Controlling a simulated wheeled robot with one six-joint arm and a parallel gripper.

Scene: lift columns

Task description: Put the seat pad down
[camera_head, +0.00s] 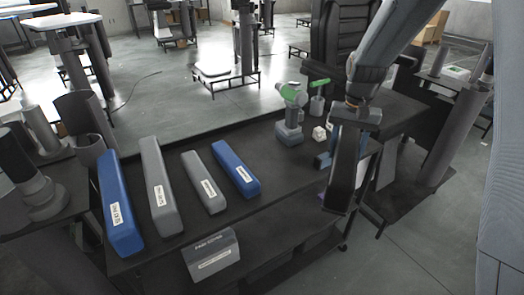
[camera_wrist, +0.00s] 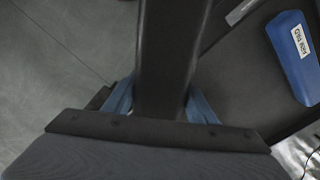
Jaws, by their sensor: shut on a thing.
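My gripper (camera_wrist: 160,103) is shut on a long, dark seat pad (camera_wrist: 166,45). In the wrist view the pad runs between the two blue fingers and out past the top edge. In the head view the seat pad (camera_head: 343,178) hangs steeply below my wrist, by the right end of the dark bench (camera_head: 285,195). Its lower end looks clear of any surface, but I cannot tell its exact height.
Two blue blocks (camera_head: 117,205) (camera_head: 236,169) and two grey blocks (camera_head: 160,188) (camera_head: 204,182) with labels lie on the bench. A green-and-grey drill (camera_head: 290,112) stands near the pad, with a small white item (camera_head: 319,133). A grey labelled box (camera_head: 211,256) sits below the front edge.

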